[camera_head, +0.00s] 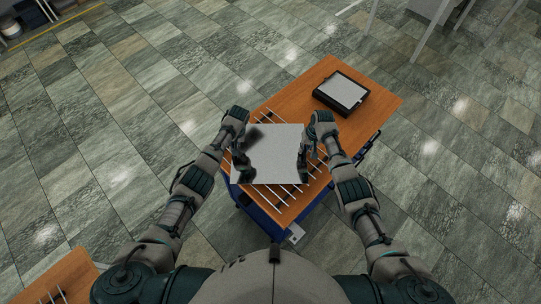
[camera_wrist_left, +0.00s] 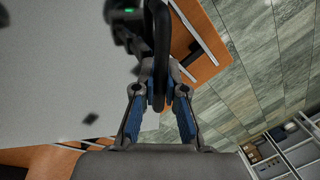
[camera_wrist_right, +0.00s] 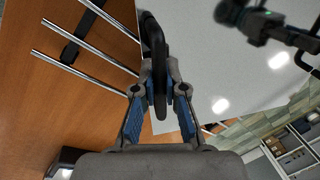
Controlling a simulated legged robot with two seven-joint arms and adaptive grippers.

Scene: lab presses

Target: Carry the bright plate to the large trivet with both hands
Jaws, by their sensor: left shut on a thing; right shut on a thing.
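The bright plate (camera_head: 279,148) is a flat, pale grey square between my two grippers, over the near part of a wooden table. My left gripper (camera_head: 243,160) is shut on a black handle (camera_wrist_left: 157,40) at the plate's left edge. My right gripper (camera_head: 305,158) is shut on a black handle (camera_wrist_right: 154,45) at its right edge. Parallel metal rods (camera_head: 292,193), which look like the large trivet, show around and partly under the plate. The plate looks about level; I cannot tell how far it is above the rods.
A black frame with a grey top (camera_head: 341,92) lies at the table's far end. The wooden table top (camera_head: 375,91) is bare around it. Another wooden table (camera_head: 70,279) with rods is at the lower left. Tiled floor (camera_head: 110,110) surrounds the table.

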